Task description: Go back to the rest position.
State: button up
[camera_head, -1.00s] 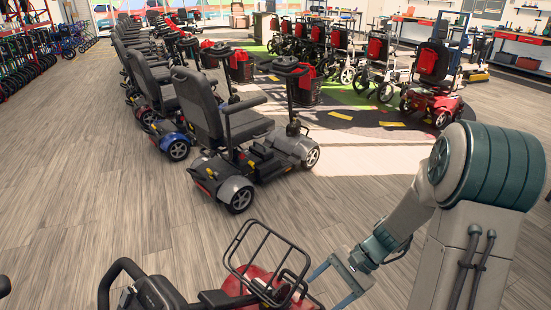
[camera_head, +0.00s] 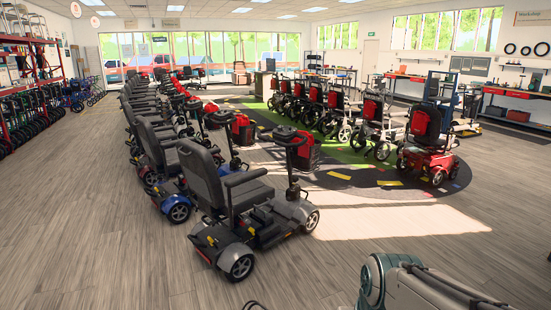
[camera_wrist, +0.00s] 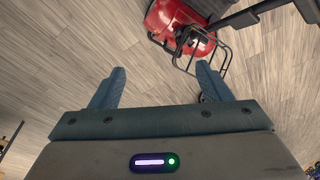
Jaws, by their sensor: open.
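My gripper (camera_wrist: 160,88) shows in the wrist view with its two blue-grey fingers spread wide apart. Nothing is between the fingers except a view of the wooden floor. A red scooter (camera_wrist: 178,22) with a black wire basket (camera_wrist: 203,50) is beyond the fingertips, toward the upper right. I cannot tell the exact gap between the right finger and the basket. In the head view, part of my arm (camera_head: 420,288) shows at the bottom right; the gripper itself is outside that view.
A row of scooters, the nearest one grey (camera_head: 240,215), stands left of centre. A row of wheelchairs and a red powered chair (camera_head: 427,155) stand on the right. A dark and green mat (camera_head: 345,178) lies between them. The wooden floor in front is clear.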

jog(key=shift+s+d+r+n+t+p, duration=0.1)
jog(key=shift+s+r+n+t+p, duration=0.15)
jog(key=shift+r, duration=0.5)
jog(key=shift+s+d+r+n+t+p, duration=0.1)
jog(key=shift+s+r+n+t+p, duration=0.1)
jog(key=shift+r, duration=0.55)
